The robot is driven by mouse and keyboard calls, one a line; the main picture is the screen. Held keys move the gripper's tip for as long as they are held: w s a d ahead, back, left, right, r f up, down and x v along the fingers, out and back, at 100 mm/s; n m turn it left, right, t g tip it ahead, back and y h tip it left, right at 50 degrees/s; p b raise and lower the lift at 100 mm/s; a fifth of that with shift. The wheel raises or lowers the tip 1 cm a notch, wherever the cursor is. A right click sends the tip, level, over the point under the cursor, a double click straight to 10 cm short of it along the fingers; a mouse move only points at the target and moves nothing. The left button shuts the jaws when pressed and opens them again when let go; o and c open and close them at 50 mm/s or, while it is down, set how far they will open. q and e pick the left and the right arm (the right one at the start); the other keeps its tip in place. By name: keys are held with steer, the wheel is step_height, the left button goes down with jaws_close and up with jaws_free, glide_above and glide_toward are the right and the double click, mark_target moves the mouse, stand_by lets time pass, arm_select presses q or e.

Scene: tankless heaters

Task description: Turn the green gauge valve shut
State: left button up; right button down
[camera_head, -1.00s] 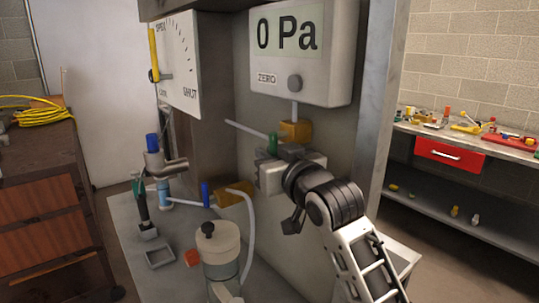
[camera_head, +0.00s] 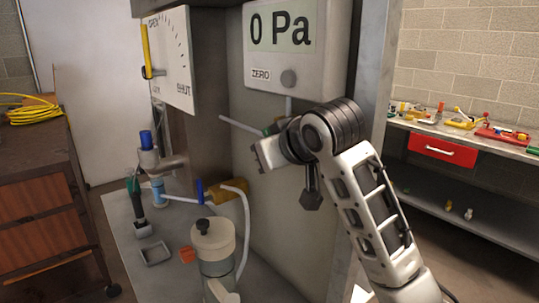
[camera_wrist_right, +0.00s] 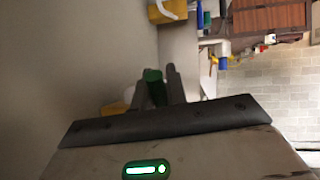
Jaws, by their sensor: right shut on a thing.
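The green gauge valve (camera_head: 271,129) is below the pressure display, on the thin pipe. In the head view it is mostly hidden behind my right gripper. The right wrist view shows its green handle (camera_wrist_right: 153,86) upright between the two fingers. My right gripper (camera_wrist_right: 157,83) is shut on the green handle; its body covers the fingers in the head view. The gauge display (camera_head: 283,30) reads "0 Pa". A yellow brass-coloured fitting (camera_wrist_right: 113,108) shows beside the fingers in the wrist view. My left gripper is not in view.
A dial board (camera_head: 172,60) marked OPEN and SHUT has a yellow pointer standing upright. A blue valve handle (camera_head: 200,191) is on the lower pipe, and another blue-topped valve (camera_head: 146,140) is further left. A white-lidded cylinder (camera_head: 213,240) stands in front. A wooden cabinet (camera_head: 45,200) is at left.

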steer(key=shift+s+r+g, duration=0.1)
steer(key=shift+g, duration=0.2)
steer(key=c, duration=1.4)
jaws_free()
steer(key=v, duration=1.6)
